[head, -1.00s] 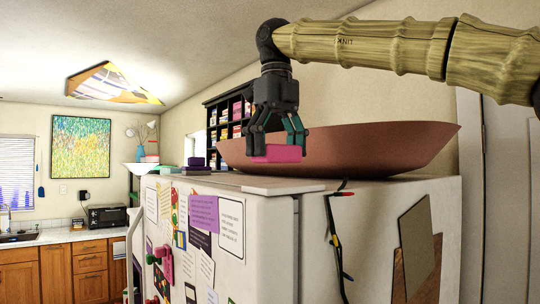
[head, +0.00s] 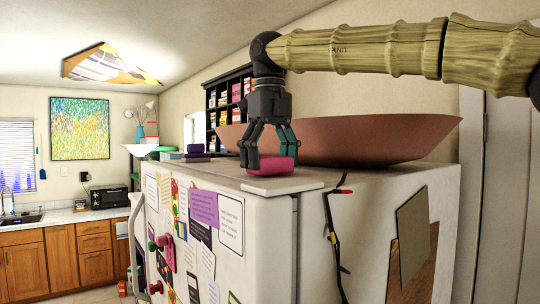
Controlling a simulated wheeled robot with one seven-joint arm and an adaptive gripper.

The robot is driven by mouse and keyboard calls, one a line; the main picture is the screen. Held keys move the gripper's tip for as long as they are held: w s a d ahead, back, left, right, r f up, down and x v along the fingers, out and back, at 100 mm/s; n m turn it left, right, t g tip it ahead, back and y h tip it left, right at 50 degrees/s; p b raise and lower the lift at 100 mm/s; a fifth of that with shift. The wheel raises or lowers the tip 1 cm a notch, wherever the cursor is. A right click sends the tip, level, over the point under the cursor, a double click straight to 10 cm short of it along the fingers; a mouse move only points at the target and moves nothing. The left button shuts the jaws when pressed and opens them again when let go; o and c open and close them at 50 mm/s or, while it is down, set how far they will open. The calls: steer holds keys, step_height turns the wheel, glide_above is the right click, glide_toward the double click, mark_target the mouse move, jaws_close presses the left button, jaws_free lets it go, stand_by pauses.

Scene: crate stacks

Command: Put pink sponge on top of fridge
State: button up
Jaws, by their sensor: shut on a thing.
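The pink sponge (head: 278,167) is between the fingers of my gripper (head: 268,158), which is shut on it. The sponge is low over the front edge of the fridge top, by the white hinge cover (head: 282,186). It looks at or very near the surface; I cannot tell whether it touches. The white fridge (head: 275,235) has papers and magnets on its door. My gripper points straight down, and its fingers hide part of the sponge.
A large brown-red bowl (head: 370,140) sits on the fridge top just behind and right of the sponge. Dark stacked items (head: 196,152) lie at the far left of the top. A bookshelf (head: 222,100) stands behind.

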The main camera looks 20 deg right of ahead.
steer(key=shift+w+a, duration=0.1)
steer(key=shift+f, duration=0.2)
steer(key=o, duration=0.8)
steer(key=shift+r, duration=0.1)
step_height(320, 180, up, 10)
steer(key=b, duration=0.2)
steer(key=shift+r+b, duration=0.25)
steer(key=shift+b, duration=0.05)
steer(key=shift+r+p, duration=0.4)
steer(key=shift+r, duration=0.45)
